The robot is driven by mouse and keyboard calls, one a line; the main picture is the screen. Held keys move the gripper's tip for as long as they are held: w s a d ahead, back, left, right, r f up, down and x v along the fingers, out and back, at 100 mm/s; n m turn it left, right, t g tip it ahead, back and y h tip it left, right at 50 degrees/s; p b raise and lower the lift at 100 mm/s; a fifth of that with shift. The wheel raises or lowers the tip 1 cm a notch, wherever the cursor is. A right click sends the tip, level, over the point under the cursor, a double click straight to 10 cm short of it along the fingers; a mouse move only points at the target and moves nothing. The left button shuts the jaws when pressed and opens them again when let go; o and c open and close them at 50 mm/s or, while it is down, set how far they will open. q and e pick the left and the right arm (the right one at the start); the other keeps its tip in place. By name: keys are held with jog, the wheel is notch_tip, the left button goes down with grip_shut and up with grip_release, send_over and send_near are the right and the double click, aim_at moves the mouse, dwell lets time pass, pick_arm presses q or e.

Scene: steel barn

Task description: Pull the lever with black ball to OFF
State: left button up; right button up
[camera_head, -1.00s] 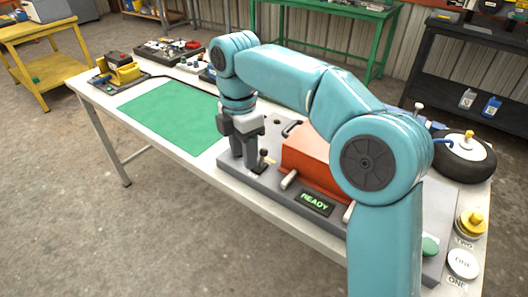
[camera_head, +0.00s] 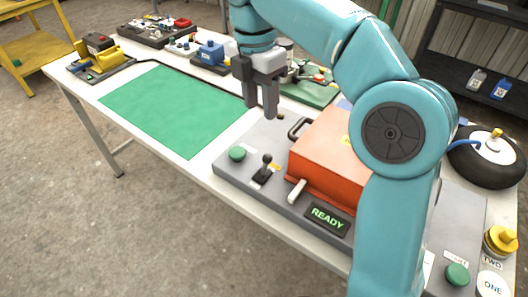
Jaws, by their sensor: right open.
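The lever with a black ball (camera_head: 267,159) stands on the grey panel (camera_head: 228,166), left of the orange-red box. A small yellow mark shows beside its base; no lettering there can be read. My right gripper (camera_head: 259,114) hangs open with its fingers pointing down, above and behind the lever, apart from it and empty. My left gripper is not in view.
The orange-red box (camera_head: 326,150) has a dark handle and a pale lever at its front. A READY display (camera_head: 326,218) and a green button (camera_head: 237,153) are on the panel. A green mat (camera_head: 165,110) lies bare to the left.

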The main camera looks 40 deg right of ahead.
aim_at(266, 157)
jog(key=f+b, duration=0.2)
jog(key=f, duration=0.3)
jog(key=s+f+b, duration=0.1)
jog(key=f+b, duration=0.1)
jog(key=f, duration=0.3)
jog(key=f+b, duration=0.2)
jog(key=f, duration=0.3)
jog(key=shift+s, duration=0.35)
jog(key=shift+f, duration=0.35)
grip_shut()
